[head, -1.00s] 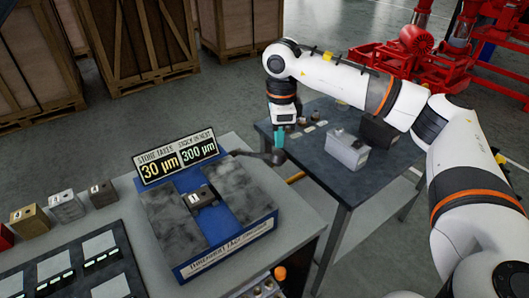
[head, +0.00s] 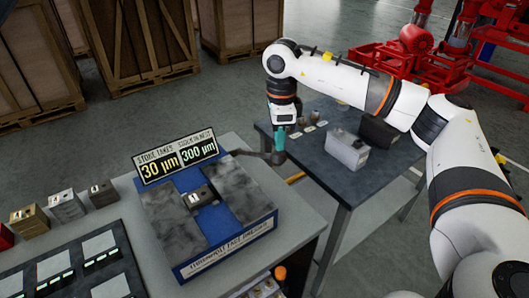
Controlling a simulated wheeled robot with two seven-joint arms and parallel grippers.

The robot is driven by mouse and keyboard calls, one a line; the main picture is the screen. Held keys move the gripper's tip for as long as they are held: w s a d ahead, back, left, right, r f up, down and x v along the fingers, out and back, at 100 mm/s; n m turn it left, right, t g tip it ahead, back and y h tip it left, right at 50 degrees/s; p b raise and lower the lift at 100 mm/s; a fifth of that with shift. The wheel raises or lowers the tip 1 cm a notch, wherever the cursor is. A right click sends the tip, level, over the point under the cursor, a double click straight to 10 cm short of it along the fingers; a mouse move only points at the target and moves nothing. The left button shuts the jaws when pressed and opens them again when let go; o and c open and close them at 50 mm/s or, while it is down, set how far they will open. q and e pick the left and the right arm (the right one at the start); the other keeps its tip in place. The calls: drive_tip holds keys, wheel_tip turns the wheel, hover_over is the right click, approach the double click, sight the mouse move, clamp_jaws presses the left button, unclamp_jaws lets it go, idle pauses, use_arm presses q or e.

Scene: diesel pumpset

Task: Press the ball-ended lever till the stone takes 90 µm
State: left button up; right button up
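The lever (head: 248,154) is a dark arm sticking out from the right side of the blue grinding fixture (head: 196,265). Its ball end (head: 276,158) is at the right. My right gripper (head: 279,150) points down with its teal fingertips together, right at the ball end; I cannot tell whether they touch it. The display's left panel, the stone reading (head: 159,164), shows 30 µm. The right panel (head: 198,150) shows 300 µm. A small dark block (head: 198,198) sits between the fixture's two grey stone slabs. My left gripper is not in view.
Several numbered blocks (head: 66,206) stand at the left of the bench. A dark tray (head: 80,262) with light pads lies in front of them. The second table (head: 310,165) at the right holds a grey box (head: 346,153) and a black box (head: 377,131). Wooden crates stand behind.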

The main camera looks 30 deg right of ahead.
drive_tip(key=shift+f+b, duration=0.9)
drive_tip(key=shift+f, duration=0.45)
drive_tip(key=shift+s+f+b, duration=0.2)
drive_tip(key=shift+f+b, duration=0.2)
drive_tip(key=shift+f, duration=0.15)
drive_tip(key=shift+s+f+b, duration=0.15)
drive_tip(key=shift+f+b, duration=0.25)
drive_tip(key=shift+f, duration=0.1)
drive_tip(key=shift+s+d+f+b, duration=0.1)
drive_tip(key=shift+s+f+b, duration=0.25)
drive_tip(key=shift+f+b, duration=0.35)
drive_tip(key=shift+s+a+f+b, duration=0.1)
drive_tip(key=shift+s+f+b, duration=0.35)
drive_tip(key=shift+f, duration=0.4)
drive_tip(key=shift+s+d+f+b, duration=0.1)
drive_tip(key=shift+s+f+b, duration=0.2)
drive_tip(key=shift+f+b, duration=0.4)
wheel_tip(320, 180, up, 12)
drive_tip(key=r+p, duration=0.1)
drive_tip(key=p, duration=0.8)
hover_over(280, 153)
drive_tip(key=shift+w+d+f, duration=0.1)
drive_tip(key=shift+w+f, duration=0.15)
drive_tip(key=shift+w, duration=0.15)
drive_tip(key=shift+f, duration=0.15)
